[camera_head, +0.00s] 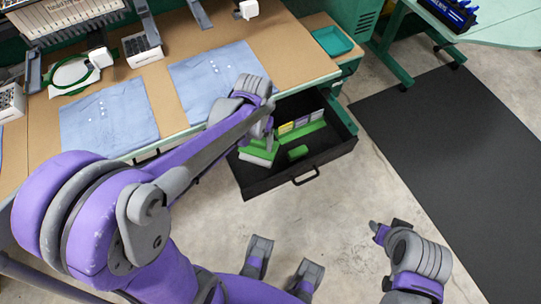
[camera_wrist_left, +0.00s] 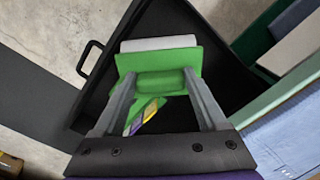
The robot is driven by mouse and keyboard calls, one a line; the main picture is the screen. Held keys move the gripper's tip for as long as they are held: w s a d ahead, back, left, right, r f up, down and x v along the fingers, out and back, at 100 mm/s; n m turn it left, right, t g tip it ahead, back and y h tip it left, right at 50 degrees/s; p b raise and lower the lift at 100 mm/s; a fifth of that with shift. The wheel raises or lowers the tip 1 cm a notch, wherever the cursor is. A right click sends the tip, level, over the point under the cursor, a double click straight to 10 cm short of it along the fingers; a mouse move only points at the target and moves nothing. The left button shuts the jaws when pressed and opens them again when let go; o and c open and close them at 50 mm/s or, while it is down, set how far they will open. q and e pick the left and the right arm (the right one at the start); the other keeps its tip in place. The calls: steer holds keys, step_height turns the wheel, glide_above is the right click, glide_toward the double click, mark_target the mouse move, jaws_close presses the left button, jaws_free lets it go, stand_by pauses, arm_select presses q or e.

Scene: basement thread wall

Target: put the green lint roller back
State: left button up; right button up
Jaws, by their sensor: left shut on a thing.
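The green lint roller (camera_wrist_left: 165,58), with a pale roller strip along its far edge, sits between the fingers of my left gripper (camera_wrist_left: 160,82) in the left wrist view. In the head view the roller (camera_head: 258,154) shows below my left gripper (camera_head: 268,136), over the left part of an open black drawer (camera_head: 270,184). The left gripper is shut on the roller. I cannot tell whether the roller touches the drawer floor. My right gripper (camera_head: 378,231) is at the lower right, away from the drawer; its fingers are not clear.
A green block (camera_head: 298,153) and a row of yellow and purple cards (camera_head: 301,122) are in the drawer. A dark mat (camera_head: 455,125) covers the floor to the right.

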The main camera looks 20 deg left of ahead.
mark_target(257, 149)
arm_select(q)
steer(key=f, duration=0.2)
steer(key=f+b, duration=0.1)
steer(key=f, duration=0.2)
steer(key=shift+s+a+f, duration=0.15)
steer(key=shift+s+f, duration=0.15)
steer(key=shift+f, duration=0.05)
steer(key=shift+f+b, duration=0.6)
steer(key=shift+f, duration=1.55)
steer(key=shift+f, duration=0.2)
steer(key=o, duration=1.2)
steer(key=shift+o, duration=0.2)
